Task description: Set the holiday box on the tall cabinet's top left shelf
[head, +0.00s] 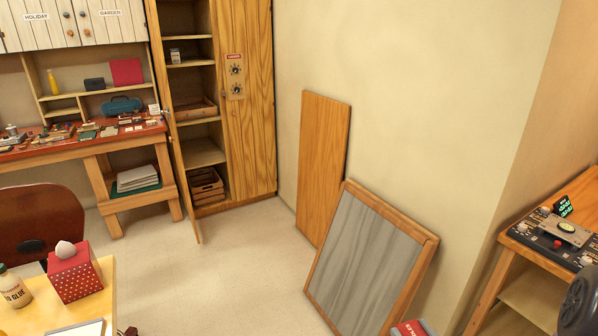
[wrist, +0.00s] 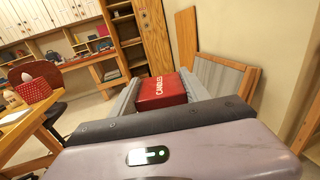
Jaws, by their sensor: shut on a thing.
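My gripper (wrist: 160,77) is shut on a red box (wrist: 163,91) with the white word CANDLES on it. The box is held between the two fingers, and only a corner of it (head: 411,329) shows at the bottom edge of the head view. No label reading holiday is seen on this box. The tall cabinet (head: 250,125) stands at the back, across the floor from my gripper. Its left side is open, showing several shelves; its right door is shut. The uppermost part of the cabinet is cut off by the head view.
The cabinet's left door (head: 182,165) stands open, nearly edge-on. Wooden crates (head: 206,186) and a small white carton (head: 175,56) sit on its shelves. A wooden board (head: 322,160) and a framed panel (head: 368,255) lean on the wall. Floor (head: 245,255) before the cabinet is clear.

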